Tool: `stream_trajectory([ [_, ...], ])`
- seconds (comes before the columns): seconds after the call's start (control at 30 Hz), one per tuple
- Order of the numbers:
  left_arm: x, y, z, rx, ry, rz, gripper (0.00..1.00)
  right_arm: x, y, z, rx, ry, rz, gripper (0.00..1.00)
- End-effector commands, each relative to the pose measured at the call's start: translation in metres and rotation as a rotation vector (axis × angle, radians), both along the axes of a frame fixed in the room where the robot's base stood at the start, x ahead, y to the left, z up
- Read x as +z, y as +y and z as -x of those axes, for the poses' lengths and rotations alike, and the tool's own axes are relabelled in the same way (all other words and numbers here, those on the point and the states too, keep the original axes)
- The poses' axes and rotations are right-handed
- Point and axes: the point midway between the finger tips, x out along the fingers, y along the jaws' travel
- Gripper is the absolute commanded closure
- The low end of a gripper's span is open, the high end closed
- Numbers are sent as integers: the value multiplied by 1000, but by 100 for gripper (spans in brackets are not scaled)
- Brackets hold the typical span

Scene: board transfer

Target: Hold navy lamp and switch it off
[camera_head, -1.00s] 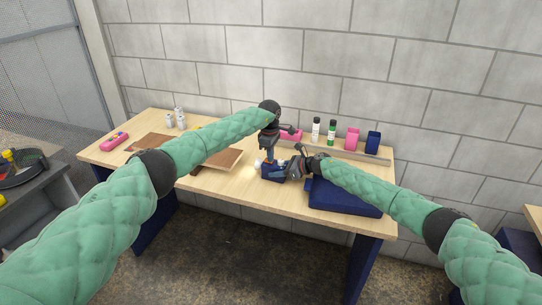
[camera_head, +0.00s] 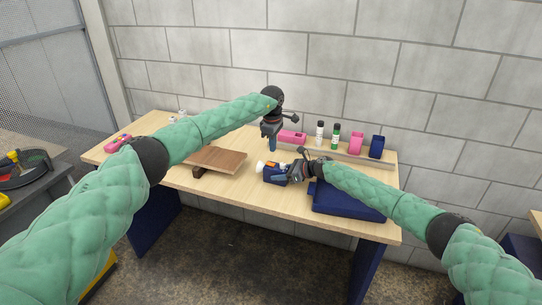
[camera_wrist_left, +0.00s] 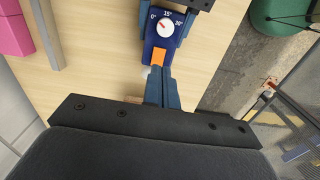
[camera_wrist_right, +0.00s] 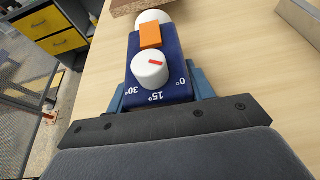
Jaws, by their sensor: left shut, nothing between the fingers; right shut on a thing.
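The navy lamp (camera_head: 275,175) is at the middle of the table, with a white bulb end (camera_head: 260,166). The right wrist view shows its navy body (camera_wrist_right: 172,91), orange switch (camera_wrist_right: 150,36) and white dial (camera_wrist_right: 150,69) with a red mark beside angle labels. My right gripper (camera_head: 290,172) is shut on the lamp body, one finger on each side. My left gripper (camera_head: 271,148) is shut and empty, pointing down above and behind the lamp, apart from it. The left wrist view also shows the orange switch (camera_wrist_left: 158,57) beyond the closed fingertips (camera_wrist_left: 157,72).
A brown board (camera_head: 217,157) lies left of the lamp. A navy case (camera_head: 345,200) lies to the right, under my right forearm. A pink bin (camera_head: 292,137), bottles (camera_head: 320,132), a pink cup (camera_head: 356,142) and a navy cup (camera_head: 376,146) stand along the back. The front middle is clear.

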Motion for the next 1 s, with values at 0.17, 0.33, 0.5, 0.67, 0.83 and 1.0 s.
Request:
stream_trajectory([
  [0.17, 36, -2, 0, -1, -2, 2, 100, -8, -3, 2, -1, 5, 7, 76],
  [0.33, 60, -3, 0, -2, -1, 1, 100, -8, -4, 2, -2, 6, 7, 76],
  [0.5, 73, -4, 1, -2, -1, 3, 100, -9, -5, 2, -3, 6, 8, 76],
  [0.67, 75, -4, 1, -2, -1, 3, 100, -9, -5, 2, -4, 6, 9, 76],
  [0.83, 75, -4, 1, -2, -1, 3, 100, -10, -6, 1, -5, 7, 9, 76],
  [1.0, 75, -4, 1, -2, -1, 3, 100, -10, -6, 1, -5, 7, 9, 38],
])
